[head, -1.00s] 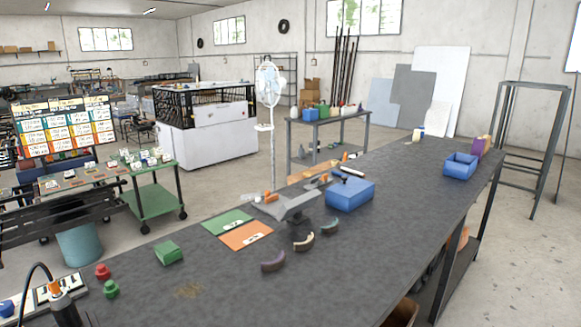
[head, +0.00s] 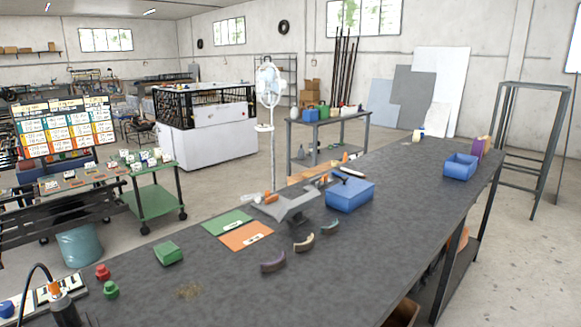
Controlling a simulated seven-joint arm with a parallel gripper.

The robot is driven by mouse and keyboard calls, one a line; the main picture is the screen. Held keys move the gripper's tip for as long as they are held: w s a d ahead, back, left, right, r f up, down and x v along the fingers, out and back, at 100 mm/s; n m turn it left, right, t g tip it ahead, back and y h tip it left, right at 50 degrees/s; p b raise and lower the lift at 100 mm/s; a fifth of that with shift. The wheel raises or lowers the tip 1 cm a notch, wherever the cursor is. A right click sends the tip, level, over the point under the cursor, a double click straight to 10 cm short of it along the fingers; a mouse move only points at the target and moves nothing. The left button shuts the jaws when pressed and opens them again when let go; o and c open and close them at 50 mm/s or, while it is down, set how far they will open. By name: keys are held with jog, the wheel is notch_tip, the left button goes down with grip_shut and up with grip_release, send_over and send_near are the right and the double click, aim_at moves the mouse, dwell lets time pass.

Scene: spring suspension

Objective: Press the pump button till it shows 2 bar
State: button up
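A blue rounded button-like part (head: 7,309) shows at the lower left edge of the head view, partly cut off; I cannot tell whether it is the pump button. Beside it is a white panel with black markings (head: 40,296). A black cylinder with an orange top (head: 65,308) and a curved black hose (head: 38,266) stands at this corner, cut off by the bottom edge. No pressure reading can be made out. My gripper cannot be identified in the head view.
A red knob (head: 103,271), a green knob (head: 111,290) and a green block (head: 168,253) sit on the dark workbench (head: 340,270). Green (head: 227,222) and orange (head: 246,236) mats, several curved pieces and a blue box (head: 350,195) lie further right. The bench's front middle is clear.

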grip_shut()
dwell(0.3)
dwell(0.8)
